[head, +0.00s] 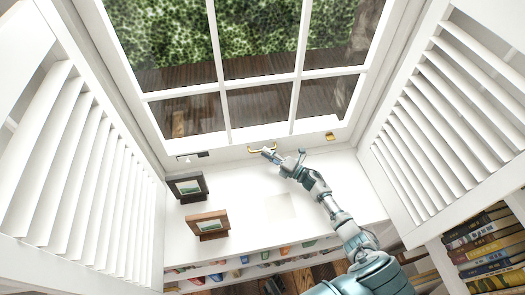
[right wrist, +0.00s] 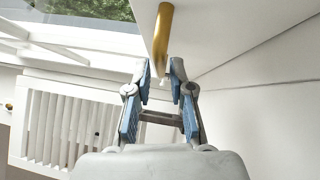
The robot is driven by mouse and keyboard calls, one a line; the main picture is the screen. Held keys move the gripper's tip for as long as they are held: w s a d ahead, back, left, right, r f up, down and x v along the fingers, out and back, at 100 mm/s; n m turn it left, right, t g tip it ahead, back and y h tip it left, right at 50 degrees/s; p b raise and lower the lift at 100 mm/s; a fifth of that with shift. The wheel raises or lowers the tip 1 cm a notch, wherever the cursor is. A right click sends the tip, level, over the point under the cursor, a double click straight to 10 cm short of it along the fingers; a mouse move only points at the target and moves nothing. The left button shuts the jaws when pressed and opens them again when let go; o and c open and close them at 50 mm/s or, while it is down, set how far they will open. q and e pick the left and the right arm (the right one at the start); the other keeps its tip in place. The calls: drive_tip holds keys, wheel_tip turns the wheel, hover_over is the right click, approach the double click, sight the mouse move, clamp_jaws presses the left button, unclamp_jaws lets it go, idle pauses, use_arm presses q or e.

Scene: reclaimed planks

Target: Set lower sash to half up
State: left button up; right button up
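The lower sash (head: 235,139) is a white framed window with several panes, and its bottom rail is down near the white sill. A brass handle (head: 256,150) is on the bottom rail. My right gripper (head: 268,153) is at this handle in the head view. In the right wrist view, the brass handle (right wrist: 162,38) comes down from above to between the blue-padded fingertips of the right gripper (right wrist: 161,70). The fingers are apart, with a gap beside the handle, so I see no firm grip. My left gripper is not in view.
Two small picture frames, one dark (head: 187,187) and one brown (head: 207,224), stand on the sill at left. Louvred shutters (head: 85,165) stand open on both sides. A brass piece (head: 330,136) is on the rail at right. Books (head: 488,240) fill a shelf at lower right.

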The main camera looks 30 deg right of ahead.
drive_tip(key=shift+w+a, duration=0.25)
drive_tip(key=shift+w, duration=0.3)
drive_tip(key=shift+w+d, duration=0.1)
drive_tip(key=shift+w, duration=0.35)
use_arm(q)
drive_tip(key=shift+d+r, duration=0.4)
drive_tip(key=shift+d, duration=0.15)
use_arm(e)
drive_tip(key=c, duration=0.4)
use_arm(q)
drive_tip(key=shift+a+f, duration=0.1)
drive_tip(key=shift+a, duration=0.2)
use_arm(e)
drive_tip(key=shift+a+r, duration=0.1)
drive_tip(key=shift+a, duration=0.2)
clamp_jaws()
